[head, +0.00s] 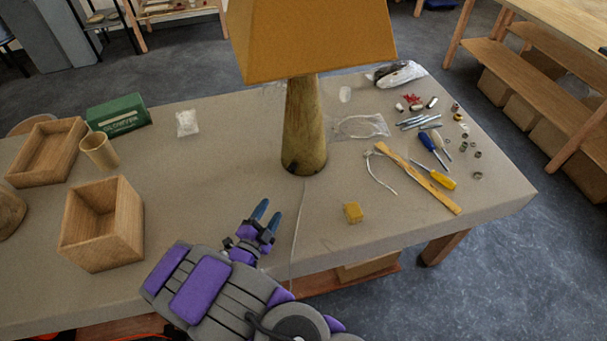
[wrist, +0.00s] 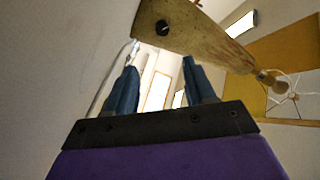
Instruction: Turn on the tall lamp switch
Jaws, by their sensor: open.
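The tall lamp has an orange shade (head: 315,40) and a tapered wooden base (head: 304,125) standing upright on the table. A small dark switch knob (head: 291,167) shows low on the front of the base. In the wrist view the same round dark knob (wrist: 162,27) sits on the wooden base (wrist: 197,35), beyond my fingertips. My gripper (head: 267,214) is in front of the lamp and a little to its left, apart from it. In the wrist view my gripper (wrist: 160,75) has its two blue fingers spread with nothing between them.
A pale cord (head: 298,222) runs from the lamp to the table's front edge. A yellow block (head: 353,212), a wooden stick (head: 420,178) and screwdrivers (head: 434,150) lie to the right. Wooden boxes (head: 102,225) and a green box (head: 118,115) stand left.

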